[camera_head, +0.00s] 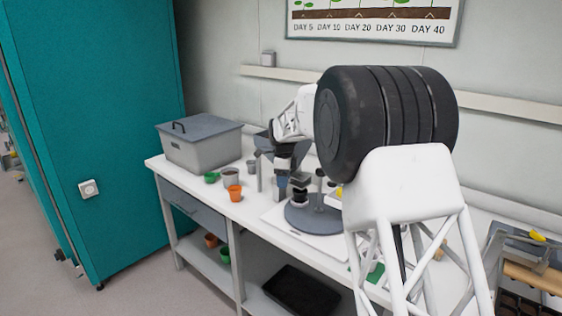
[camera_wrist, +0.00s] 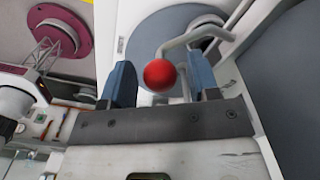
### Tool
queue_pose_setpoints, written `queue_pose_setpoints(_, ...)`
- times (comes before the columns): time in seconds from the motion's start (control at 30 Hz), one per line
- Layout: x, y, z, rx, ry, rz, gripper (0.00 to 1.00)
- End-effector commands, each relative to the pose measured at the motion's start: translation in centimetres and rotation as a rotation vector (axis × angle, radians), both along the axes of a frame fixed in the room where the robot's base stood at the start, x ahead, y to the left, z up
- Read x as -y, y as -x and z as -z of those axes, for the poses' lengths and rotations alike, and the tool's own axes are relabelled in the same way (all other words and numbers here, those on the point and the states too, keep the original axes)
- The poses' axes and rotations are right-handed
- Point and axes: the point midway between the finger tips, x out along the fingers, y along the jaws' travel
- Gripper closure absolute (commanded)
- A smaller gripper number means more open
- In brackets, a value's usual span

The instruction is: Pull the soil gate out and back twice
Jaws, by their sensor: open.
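A red ball knob (camera_wrist: 160,75) shows in the wrist view beside a bent pale rod (camera_wrist: 205,35); it looks like the handle of the soil gate. The gate plate itself cannot be made out. My gripper (camera_wrist: 158,66) is open, with one blue-grey finger on each side of the knob in the picture. I cannot tell how deep the knob sits between the fingers, and no contact shows. In the head view my gripper (camera_head: 282,188) points down over the bench by the dark round base (camera_head: 315,215); my arm hides much of that area and the knob is not visible.
The white bench (camera_head: 240,210) carries a lidded grey bin (camera_head: 200,150), an orange pot (camera_head: 235,193) and several small pots left of my gripper. A teal cabinet (camera_head: 100,120) stands at the left. Black tray (camera_head: 300,290) lies on the lower shelf.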

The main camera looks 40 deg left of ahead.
Motion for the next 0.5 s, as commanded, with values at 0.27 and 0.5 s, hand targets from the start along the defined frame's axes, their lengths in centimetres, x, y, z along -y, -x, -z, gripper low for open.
queue_pose_setpoints(0.27,0.0,0.0,0.0,0.0,0.0,0.0,0.79)
queue_pose_setpoints(0.5,0.23,0.0,-0.02,0.0,0.0,0.0,0.79)
